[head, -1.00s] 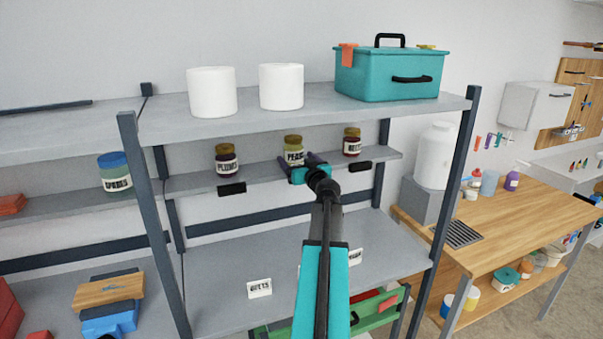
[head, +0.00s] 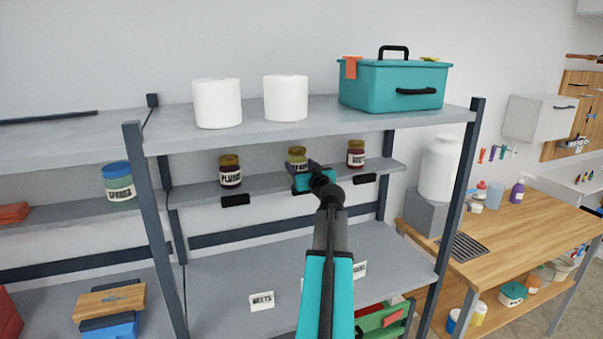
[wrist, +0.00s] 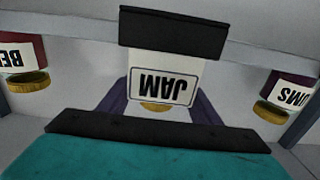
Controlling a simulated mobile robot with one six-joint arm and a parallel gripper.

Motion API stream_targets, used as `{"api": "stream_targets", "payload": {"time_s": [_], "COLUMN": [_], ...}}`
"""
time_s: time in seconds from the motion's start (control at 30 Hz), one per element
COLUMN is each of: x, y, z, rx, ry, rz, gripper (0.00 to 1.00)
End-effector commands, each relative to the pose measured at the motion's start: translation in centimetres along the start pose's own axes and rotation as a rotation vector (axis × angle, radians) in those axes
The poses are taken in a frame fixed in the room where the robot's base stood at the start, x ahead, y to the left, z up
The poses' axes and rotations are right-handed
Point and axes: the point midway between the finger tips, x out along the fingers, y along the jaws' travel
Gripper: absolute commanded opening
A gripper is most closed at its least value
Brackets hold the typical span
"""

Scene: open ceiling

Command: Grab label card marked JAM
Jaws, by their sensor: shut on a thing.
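The JAM label card (wrist: 161,87) is white with black letters and a dark border. It shows upside down in the middle of the wrist view. My gripper's purple fingers (wrist: 160,104) are on both sides of it, and they are shut on the card. In the head view my gripper (head: 312,168) is at the middle shelf's front edge, before the middle jar (head: 297,157). The card cannot be made out there, hidden by my gripper. A black holder (wrist: 172,32) on the shelf edge shows just beyond the card.
The PLUMS jar (head: 230,172) and BEETS jar (head: 356,153) stand either side of the middle jar. Empty-looking black holders (head: 235,199) (head: 364,179) sit on the shelf edge. A BEETS card (head: 262,300) stands on the lower shelf. The upper shelf (head: 320,113) is just above my gripper.

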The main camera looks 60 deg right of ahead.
Motion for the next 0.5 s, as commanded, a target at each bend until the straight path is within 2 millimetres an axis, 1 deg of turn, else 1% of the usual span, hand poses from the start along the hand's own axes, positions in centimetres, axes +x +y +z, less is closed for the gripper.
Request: {"api": "stream_targets", "payload": {"time_s": [0.2,0.23,0.5], "x": [0.0,-0.2,-4.1], "y": [0.0,0.1,1.0], "z": [-1.4,-1.5,-1.6], "rx": [-0.002,0.000,0.000], "ry": [0.001,0.001,0.001], "rz": [0.000,0.001,0.002], "gripper": [0.37,0.37,0.37]}}
